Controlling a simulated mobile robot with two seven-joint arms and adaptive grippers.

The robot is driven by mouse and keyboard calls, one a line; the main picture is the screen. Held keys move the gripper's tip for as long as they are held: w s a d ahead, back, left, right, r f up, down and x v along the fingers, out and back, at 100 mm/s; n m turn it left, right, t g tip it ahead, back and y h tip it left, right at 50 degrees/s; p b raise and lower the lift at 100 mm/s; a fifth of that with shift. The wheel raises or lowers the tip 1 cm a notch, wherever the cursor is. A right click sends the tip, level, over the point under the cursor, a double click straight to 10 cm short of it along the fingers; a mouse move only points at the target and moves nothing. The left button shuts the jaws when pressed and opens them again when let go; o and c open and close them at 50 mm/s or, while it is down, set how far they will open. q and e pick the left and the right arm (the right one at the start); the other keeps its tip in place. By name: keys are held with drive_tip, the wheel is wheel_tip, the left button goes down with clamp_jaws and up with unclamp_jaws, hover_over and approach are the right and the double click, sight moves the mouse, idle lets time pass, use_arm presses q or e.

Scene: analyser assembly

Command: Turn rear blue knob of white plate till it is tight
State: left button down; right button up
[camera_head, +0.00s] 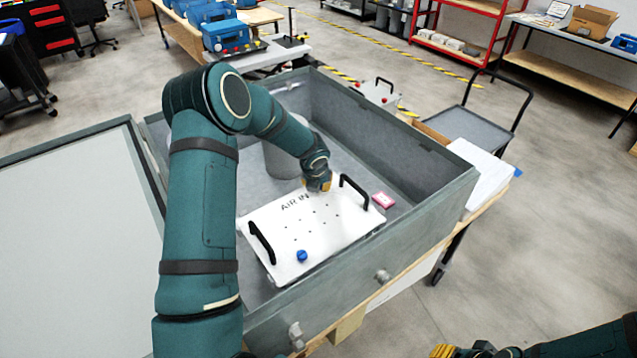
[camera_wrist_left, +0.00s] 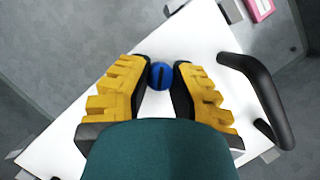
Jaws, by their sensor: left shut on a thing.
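The white plate (camera_head: 345,228) lies inside the grey metal box, with two black handles and the lettering "AIR IN". The rear blue knob (camera_wrist_left: 161,76) stands on it, between the yellow fingers of my left gripper (camera_wrist_left: 161,82) in the left wrist view. My left gripper (camera_head: 319,184) is at the rear edge of the plate, shut on this knob and hiding it in the head view. The front blue knob (camera_head: 302,256) stands near the plate's front edge. My right gripper (camera_head: 455,351) is at the bottom edge, partly cut off; its opening cannot be told.
The box walls (camera_head: 420,205) surround the plate, and its open lid (camera_head: 75,235) lies to the left. A grey cylinder (camera_head: 282,162) stands behind the plate. A pink item (camera_head: 383,200) lies right of it. One black handle (camera_wrist_left: 262,92) is close to the left gripper's fingers.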

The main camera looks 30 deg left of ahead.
use_arm(q)
drive_tip(key=m, duration=0.2)
drive_tip(key=m+h, duration=0.1)
drive_tip(key=m, duration=0.1)
drive_tip(key=m+h, duration=0.1)
drive_tip(key=m, duration=0.1)
drive_tip(key=shift+w+a+r, duration=0.2)
drive_tip(key=shift+a, duration=0.05)
drive_tip(key=shift+m+h, duration=0.3)
drive_tip(key=shift+d+r+m, duration=0.1)
drive_tip(key=shift+m, duration=0.2)
drive_tip(key=c, duration=0.7)
unclamp_jaws()
drive_tip(key=shift+c, duration=0.2)
drive_tip(key=shift+f, duration=0.2)
drive_tip(key=shift+s+r, duration=0.1)
drive_tip(key=v, duration=1.2)
